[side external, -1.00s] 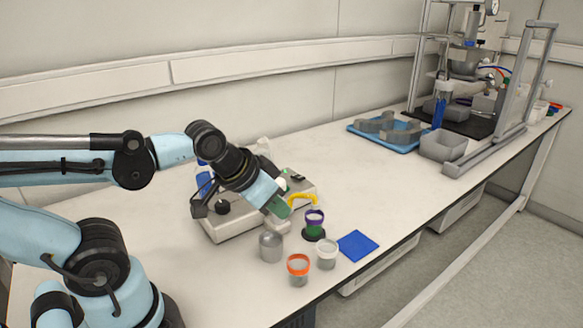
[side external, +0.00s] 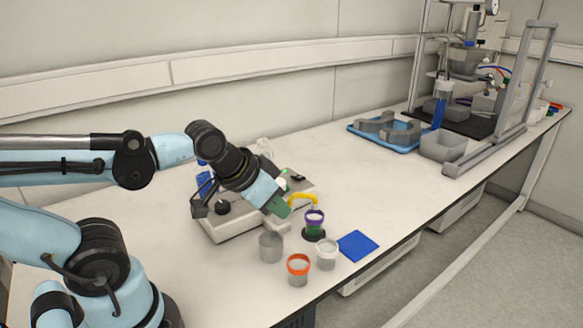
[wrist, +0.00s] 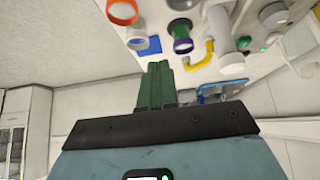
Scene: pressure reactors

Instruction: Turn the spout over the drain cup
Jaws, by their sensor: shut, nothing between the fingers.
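The yellow curved spout (side external: 304,198) arches from the pale bench unit (side external: 232,229) towards the purple-rimmed green cup (side external: 314,222). In the wrist view the spout (wrist: 201,57) bends close to that cup's purple rim (wrist: 183,46). I cannot tell whether its tip is over the opening. Beside it are an orange-rimmed cup (side external: 298,271), a white-rimmed cup (side external: 327,255) and a plain grey cup (side external: 271,246). No label shows which is the drain cup. My gripper (side external: 281,209) is shut and empty, left of the spout. Its green fingers (wrist: 157,86) lie together, apart from the spout in the wrist view.
A blue square pad (side external: 357,246) lies right of the cups, near the bench's front edge. A blue tray (side external: 387,135) with grey parts and a grey bin (side external: 443,147) stand farther back, by a metal frame (side external: 512,95). The bench between is clear.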

